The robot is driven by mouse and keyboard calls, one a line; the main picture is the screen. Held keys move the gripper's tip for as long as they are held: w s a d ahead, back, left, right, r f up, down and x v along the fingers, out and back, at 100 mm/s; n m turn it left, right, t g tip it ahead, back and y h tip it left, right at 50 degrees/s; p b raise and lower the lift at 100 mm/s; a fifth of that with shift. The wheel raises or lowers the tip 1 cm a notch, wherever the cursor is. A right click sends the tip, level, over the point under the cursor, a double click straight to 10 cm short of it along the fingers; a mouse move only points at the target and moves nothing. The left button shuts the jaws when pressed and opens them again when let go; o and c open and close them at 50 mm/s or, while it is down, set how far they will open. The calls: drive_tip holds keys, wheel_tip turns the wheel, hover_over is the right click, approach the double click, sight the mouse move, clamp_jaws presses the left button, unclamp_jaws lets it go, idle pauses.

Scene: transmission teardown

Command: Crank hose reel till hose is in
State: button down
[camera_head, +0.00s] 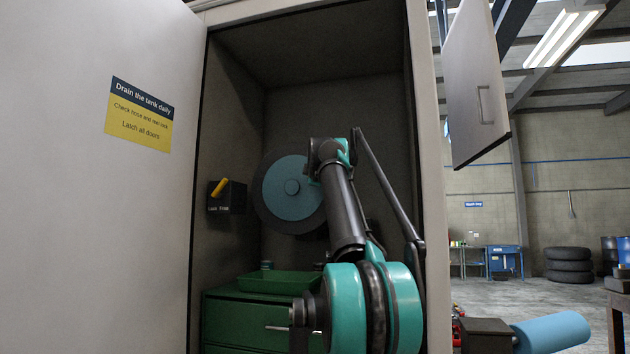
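The hose reel (288,190) is mounted at the back of the open cabinet, showing a blue round face with a small hub and a dark rim. My arm reaches into the cabinet, and its far end covers the reel's right side. My gripper (316,172) is at this end, in front of the reel's upper right edge; its fingers are too hidden to tell whether they are open or touch anything. I cannot make out a crank handle or the hose. A lock box (231,197) with a yellow lever (220,187) and a "Lock Free" label is left of the reel.
A green drawer unit (240,322) with a green tray (272,284) on top stands below the reel. The cabinet's side walls bound my arm. A large door panel with a sign (139,116) is at left; an open door (476,85) hangs at upper right.

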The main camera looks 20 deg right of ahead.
idle(0.4)
drive_tip(key=c, duration=1.2)
unclamp_jaws()
drive_tip(key=v, duration=1.2)
drive_tip(key=shift+a, duration=0.1)
